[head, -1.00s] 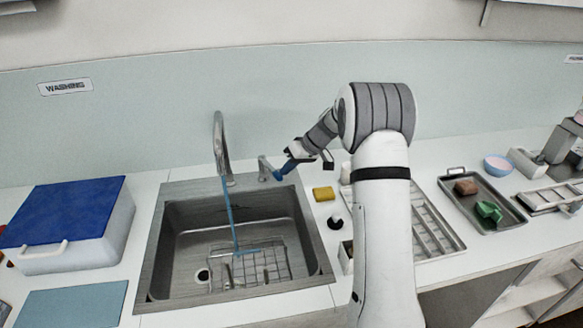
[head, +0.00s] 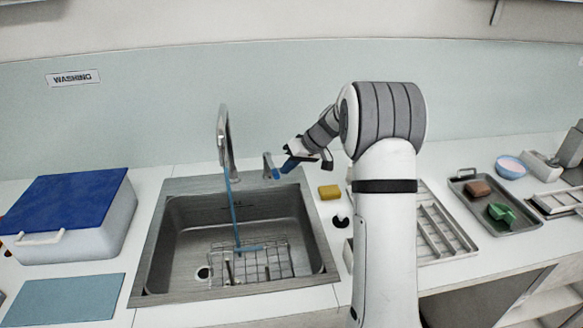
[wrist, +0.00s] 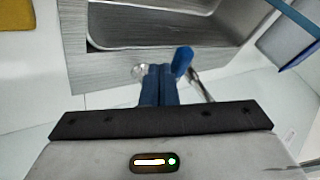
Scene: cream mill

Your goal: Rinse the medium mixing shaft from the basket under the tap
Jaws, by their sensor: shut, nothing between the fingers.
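The tap (head: 224,140) stands behind the sink, and a blue stream of water (head: 232,205) runs from it into the sink. A wire basket (head: 270,262) sits on the sink floor under the stream. Thin parts show in the basket, but I cannot tell which is the medium mixing shaft. My gripper (head: 289,164) is shut and empty beside the tap lever (head: 267,163), right of the tap. In the wrist view my blue fingers (wrist: 158,84) are together, close to the lever's blue tip (wrist: 182,60); I cannot tell whether they touch.
The steel sink (head: 160,260) has a raised rim. A yellow sponge (head: 329,191) and a small black item (head: 340,221) lie to its right. A blue-lidded box (head: 70,200) stands left. A slotted rack (head: 440,225) and a tray (head: 510,228) lie right. My arm hides some counter.

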